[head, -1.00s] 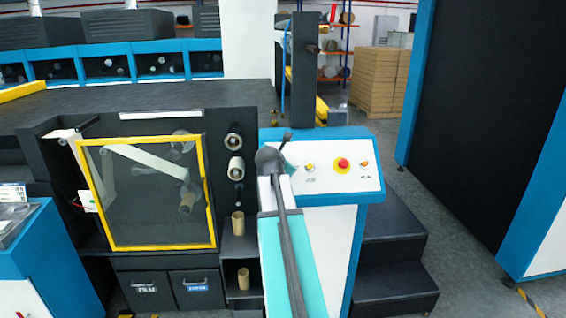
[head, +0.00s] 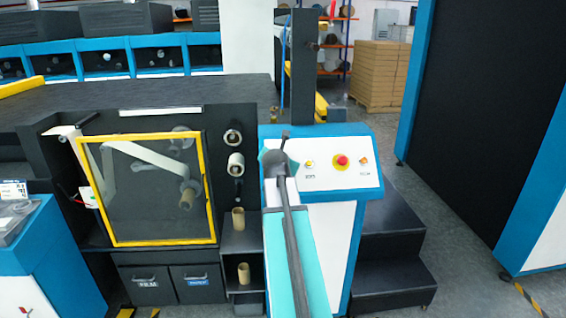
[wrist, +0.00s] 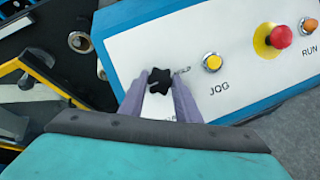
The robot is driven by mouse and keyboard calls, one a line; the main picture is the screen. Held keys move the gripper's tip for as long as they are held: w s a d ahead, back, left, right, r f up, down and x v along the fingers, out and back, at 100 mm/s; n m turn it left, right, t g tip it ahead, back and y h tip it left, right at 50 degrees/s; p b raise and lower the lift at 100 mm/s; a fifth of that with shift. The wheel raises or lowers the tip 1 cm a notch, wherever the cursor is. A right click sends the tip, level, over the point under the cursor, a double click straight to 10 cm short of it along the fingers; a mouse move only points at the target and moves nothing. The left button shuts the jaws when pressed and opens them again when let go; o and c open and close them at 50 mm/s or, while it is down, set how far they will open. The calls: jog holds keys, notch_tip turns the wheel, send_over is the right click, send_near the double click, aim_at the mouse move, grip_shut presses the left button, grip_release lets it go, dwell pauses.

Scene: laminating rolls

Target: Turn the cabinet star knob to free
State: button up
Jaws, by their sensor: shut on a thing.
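The black star knob (wrist: 160,80) is on the white panel of the blue-edged cabinet (wrist: 235,25) in the wrist view. My gripper (wrist: 159,88) is at the knob, with one purple-grey finger on each side, shut on it. Lettering below the knob is mostly hidden by the fingers, so I cannot read its setting. In the head view my arm and gripper (head: 275,160) reach the left part of the cabinet panel (head: 330,183) and hide the knob.
To the right of the knob are a yellow JOG button (wrist: 212,62), a red mushroom button (wrist: 280,36) on a yellow base and an orange RUN button (wrist: 308,25). A yellow-framed window (head: 150,190) stands left of the cabinet. Dark steps (head: 390,260) are at its right.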

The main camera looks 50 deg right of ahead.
jog(key=o, duration=1.1)
jog(key=shift+s+f, duration=0.1)
jog(key=shift+f, duration=0.05)
jog(key=shift+a, duration=0.1)
jog(key=shift+b+v, duration=2.75)
jog(key=shift+v, duration=4.1)
